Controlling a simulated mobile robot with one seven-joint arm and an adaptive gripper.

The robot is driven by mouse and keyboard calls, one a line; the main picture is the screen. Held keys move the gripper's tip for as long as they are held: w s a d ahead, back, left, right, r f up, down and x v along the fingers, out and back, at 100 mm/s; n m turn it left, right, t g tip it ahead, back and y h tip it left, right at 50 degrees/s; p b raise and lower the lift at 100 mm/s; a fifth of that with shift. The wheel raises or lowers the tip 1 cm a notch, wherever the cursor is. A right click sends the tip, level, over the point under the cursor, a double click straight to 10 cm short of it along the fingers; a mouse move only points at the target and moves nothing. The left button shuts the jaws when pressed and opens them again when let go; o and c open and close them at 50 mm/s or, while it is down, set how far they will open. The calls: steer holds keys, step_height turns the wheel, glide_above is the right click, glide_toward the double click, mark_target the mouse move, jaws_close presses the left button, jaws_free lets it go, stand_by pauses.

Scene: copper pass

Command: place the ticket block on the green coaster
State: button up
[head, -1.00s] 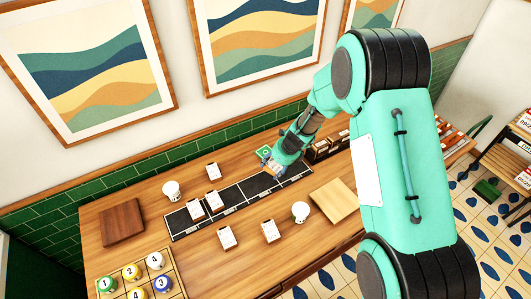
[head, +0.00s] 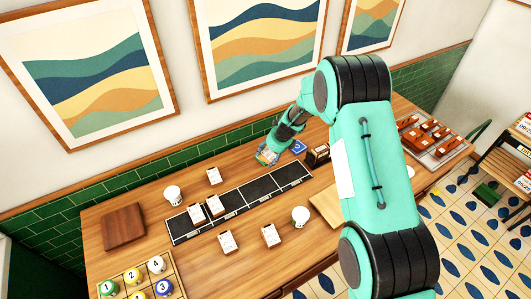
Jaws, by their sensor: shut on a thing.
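The green coaster does not show clearly; the gripper covers the spot where a green square showed earlier. I cannot tell whether the block touches the coaster. A blue coaster (head: 298,146) lies just right of the gripper.
White-faced blocks stand on and around the black strip (head: 262,189). White cups (head: 172,194) (head: 300,216), a dark board (head: 123,225), a ball rack (head: 176,267) and a dark holder (head: 317,154) share the counter (head: 190,250). A tray (head: 452,152) is at right.

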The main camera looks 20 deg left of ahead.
mark_target(266, 146)
steer(key=shift+w+a+f, duration=0.1)
steer(key=shift+w+a, duration=0.35)
steer(key=shift+w, duration=0.35)
steer(key=shift+w+a+f, duration=0.1)
steer(key=shift+w+a, duration=0.3)
steer(key=shift+w, duration=0.45)
steer(key=shift+w+a+f, duration=0.1)
steer(key=shift+w+a, duration=0.35)
steer(key=shift+w, duration=0.35)
steer(key=shift+f+p, duration=0.4)
steer(key=shift+f, duration=1.3)
steer(key=shift+f, duration=0.15)
steer(key=o, duration=1.2)
steer(key=shift+o, duration=0.2)
steer(key=shift+r, duration=0.2)
steer(key=shift+b+v, duration=0.3)
steer(key=shift+v, duration=5.65)
